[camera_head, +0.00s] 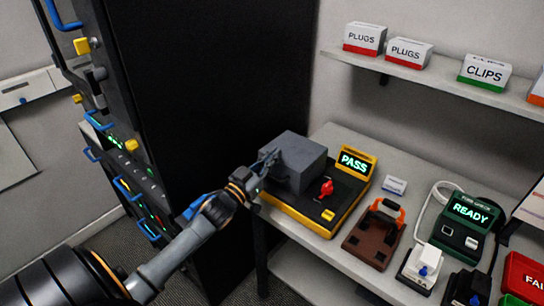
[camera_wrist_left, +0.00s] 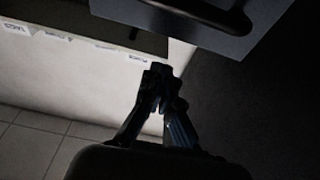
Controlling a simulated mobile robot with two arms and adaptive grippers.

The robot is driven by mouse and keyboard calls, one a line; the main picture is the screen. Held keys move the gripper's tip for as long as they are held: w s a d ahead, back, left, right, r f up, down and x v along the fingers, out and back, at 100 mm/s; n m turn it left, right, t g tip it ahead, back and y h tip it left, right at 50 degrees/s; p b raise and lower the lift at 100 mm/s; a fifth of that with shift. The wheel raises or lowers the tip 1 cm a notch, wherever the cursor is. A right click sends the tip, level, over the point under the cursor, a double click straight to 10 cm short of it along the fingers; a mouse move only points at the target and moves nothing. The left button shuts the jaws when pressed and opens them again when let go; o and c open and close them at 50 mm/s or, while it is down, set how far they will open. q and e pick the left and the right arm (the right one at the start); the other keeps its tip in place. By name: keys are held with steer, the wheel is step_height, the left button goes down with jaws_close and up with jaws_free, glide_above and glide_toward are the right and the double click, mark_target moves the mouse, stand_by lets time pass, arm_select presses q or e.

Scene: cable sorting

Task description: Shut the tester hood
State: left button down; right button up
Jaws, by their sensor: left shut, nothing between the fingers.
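The tester (camera_head: 315,215) is a black and yellow unit on the table, with a lit PASS screen (camera_head: 353,162), a red lever (camera_head: 327,188) and a yellow button. Its grey box-shaped hood (camera_head: 305,160) sits over the back left of the base; I cannot tell whether it rests fully down. My left gripper (camera_head: 268,160) is shut and empty at the hood's left front side. Whether it touches is unclear. In the left wrist view the closed fingers (camera_wrist_left: 158,75) are below the hood (camera_wrist_left: 205,30), which has a dark bar handle (camera_wrist_left: 215,15). My right gripper is not in view.
A tall black rack (camera_head: 200,90) stands left of the table. Right of the tester are a brown block with an orange handle (camera_head: 375,230), a green READY unit (camera_head: 465,220) and a red unit (camera_head: 522,278). A shelf (camera_head: 430,75) with labelled boxes hangs above.

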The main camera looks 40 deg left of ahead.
arm_select(q)
steer(key=shift+s+f, duration=0.15)
steer(key=shift+f, duration=0.3)
steer(key=shift+f, duration=0.1)
steer(key=shift+f+b, duration=0.25)
steer(key=shift+b, duration=0.1)
steer(key=f+b, duration=0.1)
steer(key=b, duration=0.1)
steer(key=s+f+t+b, duration=0.1)
steer(key=f+b, duration=0.1)
steer(key=b, duration=0.1)
steer(key=s+f+t+b, duration=0.1)
steer(key=b, duration=0.2)
steer(key=shift+s+a+f, duration=0.1)
steer(key=shift+s+f, duration=0.05)
steer(key=shift+f, duration=0.2)
steer(key=shift+s+f, duration=0.35)
steer(key=shift+f, duration=0.2)
